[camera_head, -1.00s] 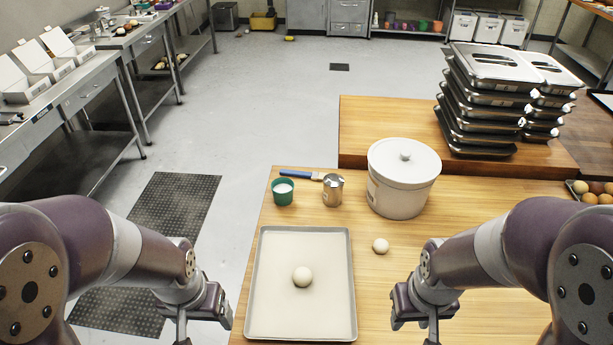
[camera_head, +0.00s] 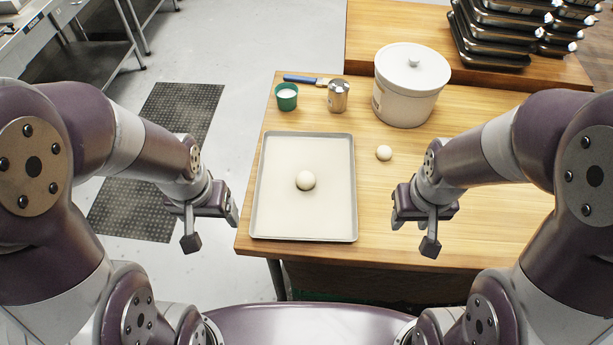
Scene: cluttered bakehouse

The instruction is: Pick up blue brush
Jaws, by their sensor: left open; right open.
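My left gripper (camera_head: 212,228) is open and empty, left of the table and the baking tray. My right gripper (camera_head: 413,228) is open and empty over the table, right of the tray. Both grippers are well short of the brush.
Stacked metal pans (camera_head: 491,40) stand behind.

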